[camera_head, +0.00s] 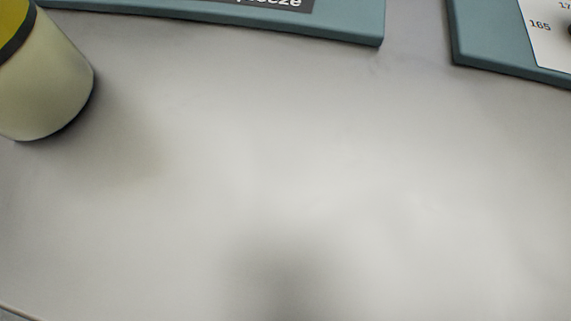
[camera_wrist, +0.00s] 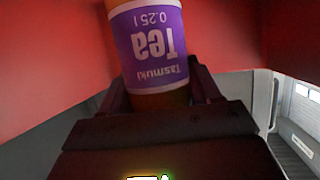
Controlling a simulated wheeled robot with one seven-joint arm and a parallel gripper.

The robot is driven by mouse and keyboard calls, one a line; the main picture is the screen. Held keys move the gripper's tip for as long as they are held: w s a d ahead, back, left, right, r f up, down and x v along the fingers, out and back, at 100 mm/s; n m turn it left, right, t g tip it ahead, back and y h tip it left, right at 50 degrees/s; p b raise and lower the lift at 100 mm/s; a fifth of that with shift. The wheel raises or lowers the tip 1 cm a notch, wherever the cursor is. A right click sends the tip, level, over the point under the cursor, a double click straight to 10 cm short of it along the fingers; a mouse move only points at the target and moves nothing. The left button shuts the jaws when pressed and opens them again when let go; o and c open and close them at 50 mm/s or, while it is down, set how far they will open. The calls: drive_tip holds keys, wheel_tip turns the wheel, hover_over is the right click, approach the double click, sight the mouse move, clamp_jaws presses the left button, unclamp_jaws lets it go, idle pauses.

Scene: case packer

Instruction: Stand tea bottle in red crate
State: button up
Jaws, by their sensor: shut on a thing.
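The tea bottle (camera_wrist: 152,48) shows in the wrist view, with an amber body and a purple label that reads "Tasmuki Tea 0.25 l" upside down. My gripper (camera_wrist: 160,95) is shut on it, one finger on each side. The bottle's upper end in the picture is cut off by the frame. Red surfaces (camera_wrist: 45,70) fill the left and top right of the wrist view around the bottle; they look like walls of the red crate, but its full shape is out of view. I cannot tell whether the bottle touches them. The head view shows neither bottle, crate nor gripper.
In the head view, a pale green cylinder with a yellow top (camera_head: 45,80) stands at the left on a grey surface (camera_head: 300,170). Two blue-grey panels (camera_head: 340,25) and (camera_head: 500,65) lie along the top edge. The middle is clear.

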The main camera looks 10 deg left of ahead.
drive_tip(key=shift+f+b, duration=0.65)
drive_tip(key=shift+f, duration=1.15)
drive_tip(key=shift+f, duration=0.15)
drive_tip(key=o, duration=1.3)
drive_tip(key=shift+c, duration=0.2)
drive_tip(key=shift+r, duration=0.25)
drive_tip(key=p+v, duration=0.2)
drive_tip(key=v, duration=1)
